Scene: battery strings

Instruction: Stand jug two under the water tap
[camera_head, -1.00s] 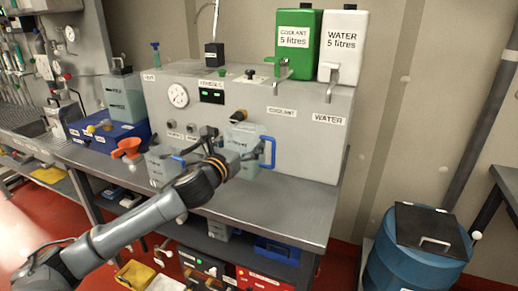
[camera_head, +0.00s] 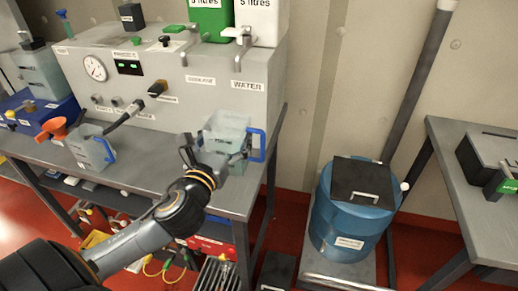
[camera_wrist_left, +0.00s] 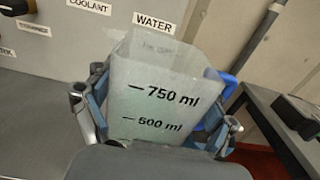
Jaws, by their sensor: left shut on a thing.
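A translucent jug (camera_head: 228,130) with a blue handle (camera_head: 259,146) is in my left gripper (camera_head: 212,160), which is shut on it. In the left wrist view the fingers are either side of the jug (camera_wrist_left: 150,75), marked 750 ml and 500 ml; no jug number shows. The water tap (camera_head: 240,48) hangs from the white WATER tank (camera_head: 268,22). The jug is below and in front of it, near the WATER label. I cannot tell whether its base touches the bench (camera_head: 180,178) or whether it is squarely under the spout. My right gripper is not in view.
Another jug (camera_head: 90,150) with a blue handle stands on the bench to the left, near an orange funnel (camera_head: 52,128). The coolant tap (camera_head: 192,42) is left of the water tap. A blue drum (camera_head: 350,215) stands right of the bench.

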